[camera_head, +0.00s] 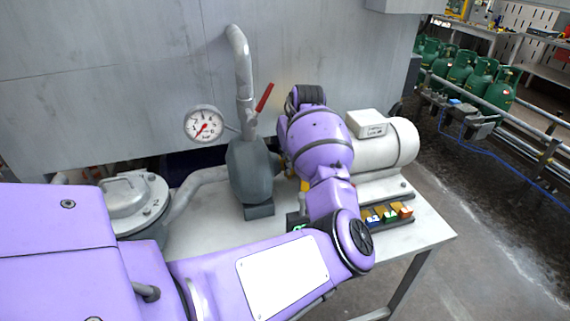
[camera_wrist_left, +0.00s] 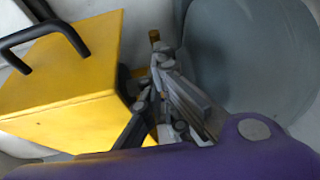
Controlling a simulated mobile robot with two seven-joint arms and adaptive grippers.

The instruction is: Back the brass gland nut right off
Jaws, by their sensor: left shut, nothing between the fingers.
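A small brass-coloured piece (camera_wrist_left: 154,36), which looks like the gland nut, shows just past my left fingertips in the left wrist view, between a yellow box and the grey pump body (camera_wrist_left: 235,50). My left gripper (camera_wrist_left: 160,58) is shut and empty. Its tips lie close to the brass piece in the picture; I cannot tell whether they touch. In the head view my left wrist covers the gripper and the nut, beside the dark grey pump (camera_head: 250,172). My right gripper is not in view.
The yellow box (camera_wrist_left: 70,85) has a black handle. On the bench (camera_head: 425,232) stand a pale motor (camera_head: 385,145), a gauge (camera_head: 203,125), a pipe (camera_head: 241,65) with a red lever (camera_head: 264,97), a lidded pot (camera_head: 130,200) and small coloured blocks (camera_head: 385,214). A metal wall stands behind.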

